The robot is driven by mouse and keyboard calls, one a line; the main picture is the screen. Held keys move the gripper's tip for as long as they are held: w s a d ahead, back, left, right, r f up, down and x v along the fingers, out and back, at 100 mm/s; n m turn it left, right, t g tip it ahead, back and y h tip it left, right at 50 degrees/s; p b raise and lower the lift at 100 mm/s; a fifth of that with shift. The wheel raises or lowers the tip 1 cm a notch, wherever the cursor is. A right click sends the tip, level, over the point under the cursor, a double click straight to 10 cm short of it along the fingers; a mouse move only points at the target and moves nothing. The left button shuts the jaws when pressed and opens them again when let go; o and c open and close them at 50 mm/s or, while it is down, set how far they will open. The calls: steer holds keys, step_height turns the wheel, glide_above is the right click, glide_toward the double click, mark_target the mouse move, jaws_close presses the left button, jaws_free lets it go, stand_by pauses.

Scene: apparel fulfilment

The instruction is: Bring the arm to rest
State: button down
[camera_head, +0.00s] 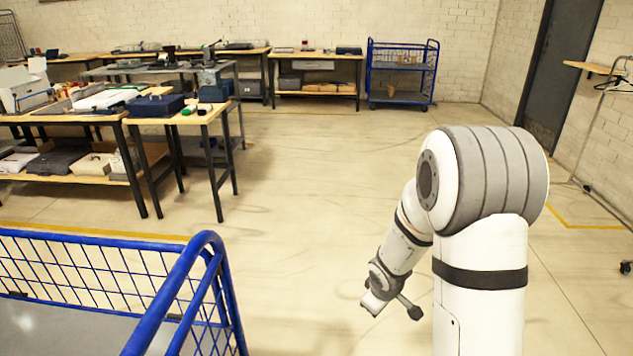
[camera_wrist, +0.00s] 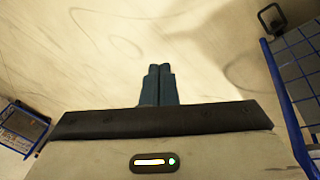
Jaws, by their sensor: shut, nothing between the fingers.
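My white and grey arm stands at the right in the head view and bends down toward the floor. In the head view its end shows only in part, low beside the arm column, and the fingers are hard to make out. In the wrist view my gripper (camera_wrist: 160,70) is seen from behind, its two dark blue-grey fingers side by side and touching. They are shut with nothing between them. They point at bare floor (camera_wrist: 110,40), and no object is near the fingertips.
A blue mesh cart (camera_head: 165,300) stands at the lower left, apart from my arm. Work tables with folded goods (camera_head: 75,108) stand at the left. Another blue cart (camera_head: 402,97) is by the back wall. Open floor (camera_head: 310,200) lies in the middle.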

steer(key=s+d+r+m+h+p, duration=0.1)
steer(key=s+r+m+p, duration=0.2)
steer(key=r, duration=0.7)
steer(key=s+d+r+m+p, duration=0.1)
steer(key=s+r+m+p, duration=0.3)
steer(key=r, duration=0.6)
steer(key=s+a+r+m+g+y+p, duration=0.1)
steer(key=s+r+p, duration=0.4)
steer(key=s+r, duration=0.9)
steer(key=shift+s+a+r+m+g+y+p, duration=0.15)
steer(key=shift+s+a+m+g+y+p, duration=0.2)
steer(key=shift+s+a, duration=0.5)
